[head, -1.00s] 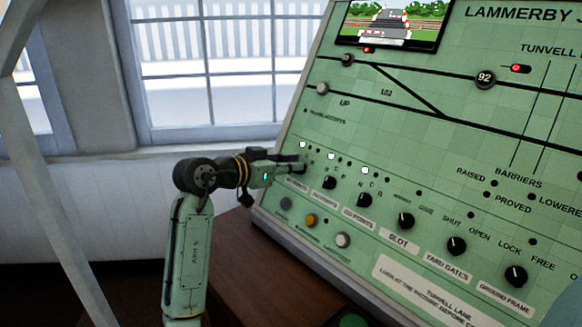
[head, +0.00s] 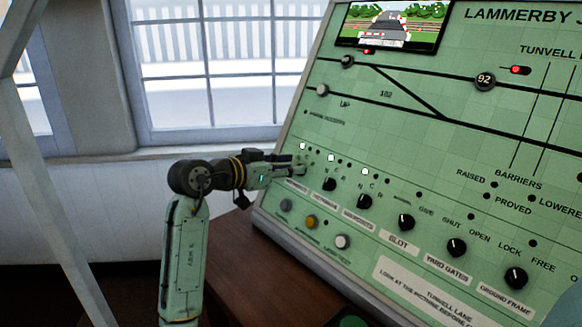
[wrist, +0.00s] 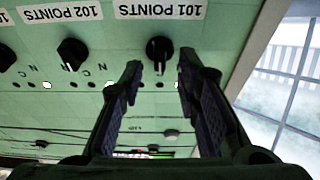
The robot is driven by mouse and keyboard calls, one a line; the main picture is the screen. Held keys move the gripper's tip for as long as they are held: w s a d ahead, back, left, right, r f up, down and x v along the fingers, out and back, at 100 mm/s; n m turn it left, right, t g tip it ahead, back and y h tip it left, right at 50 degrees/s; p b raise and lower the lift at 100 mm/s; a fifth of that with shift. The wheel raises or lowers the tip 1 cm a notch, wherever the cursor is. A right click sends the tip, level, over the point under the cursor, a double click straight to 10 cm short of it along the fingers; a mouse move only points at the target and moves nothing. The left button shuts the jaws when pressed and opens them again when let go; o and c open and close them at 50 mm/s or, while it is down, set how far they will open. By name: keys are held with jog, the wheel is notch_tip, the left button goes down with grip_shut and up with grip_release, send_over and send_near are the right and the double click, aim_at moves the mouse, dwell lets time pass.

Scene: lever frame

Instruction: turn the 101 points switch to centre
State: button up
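The black 101 points knob (wrist: 159,48) shows in the wrist view, which sees the panel upside down. Its white mark points down the picture, roughly straight at the lamp row. The 101 points label (wrist: 158,11) is above it there. My gripper (wrist: 160,66) is open, with one finger on each side of the knob in that view. I cannot tell whether either finger touches it. In the head view my gripper (head: 299,168) is at the panel's left edge and hides the knob.
The 102 points knob (wrist: 72,53) is beside it, left in the wrist view. More knobs, such as the slot knob (head: 406,222), run right along the green panel. Push buttons, one yellow (head: 311,221), lie below. A window (head: 215,70) is behind.

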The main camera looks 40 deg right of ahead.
jog(key=v, duration=1.1)
